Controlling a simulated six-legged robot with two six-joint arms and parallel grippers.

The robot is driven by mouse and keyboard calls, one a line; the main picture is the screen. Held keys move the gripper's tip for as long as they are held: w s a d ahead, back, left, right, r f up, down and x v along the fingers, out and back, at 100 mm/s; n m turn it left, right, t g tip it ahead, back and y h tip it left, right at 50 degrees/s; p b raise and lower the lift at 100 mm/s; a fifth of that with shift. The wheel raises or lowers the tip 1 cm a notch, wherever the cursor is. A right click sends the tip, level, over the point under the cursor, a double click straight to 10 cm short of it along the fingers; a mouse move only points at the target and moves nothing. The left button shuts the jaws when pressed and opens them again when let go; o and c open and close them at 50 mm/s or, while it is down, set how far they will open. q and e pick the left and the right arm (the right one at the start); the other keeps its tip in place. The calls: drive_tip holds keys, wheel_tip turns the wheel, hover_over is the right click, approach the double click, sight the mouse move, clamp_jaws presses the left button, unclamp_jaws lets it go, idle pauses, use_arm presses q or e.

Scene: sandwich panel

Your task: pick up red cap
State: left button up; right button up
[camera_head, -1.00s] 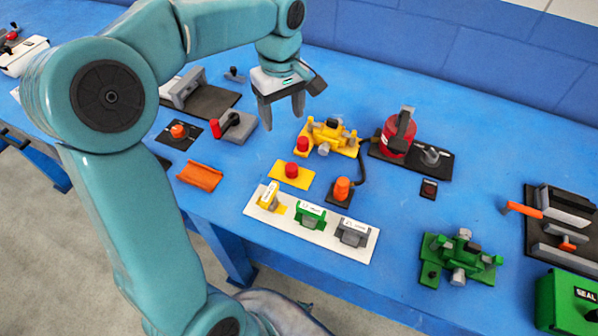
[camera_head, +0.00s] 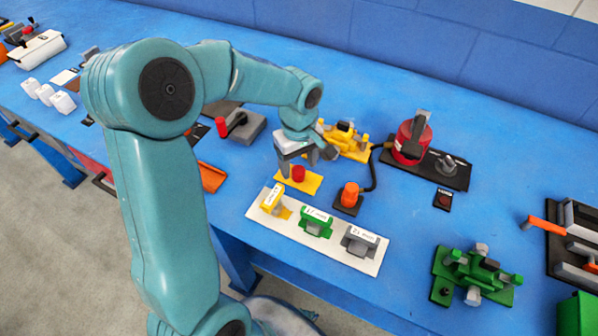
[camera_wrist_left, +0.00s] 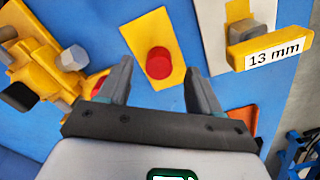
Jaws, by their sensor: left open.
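A round red cap (camera_head: 298,174) sits on a flat yellow plate (camera_head: 311,185) in the middle of the blue table. In the left wrist view the red cap (camera_wrist_left: 159,62) shows whole on the yellow plate (camera_wrist_left: 152,27), just ahead of the fingertips. My left gripper (camera_head: 297,161) is close behind and above the cap. In the wrist view my left gripper (camera_wrist_left: 158,72) is open and empty, with its fingers spread either side of the cap; exact height is unclear. My right gripper is not visible.
A white board (camera_head: 290,233) with yellow, green and grey labelled pieces lies in front. An orange knob (camera_head: 350,195) on a black base stands to the right. A yellow valve block (camera_head: 344,140) is close behind. A red cylinder (camera_head: 407,145) stands further right.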

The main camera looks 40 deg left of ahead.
sight(298, 174)
use_arm(q)
drive_tip(key=shift+w+d+f, duration=0.1)
drive_tip(key=shift+f, duration=1.25)
drive_tip(key=c, duration=1.1)
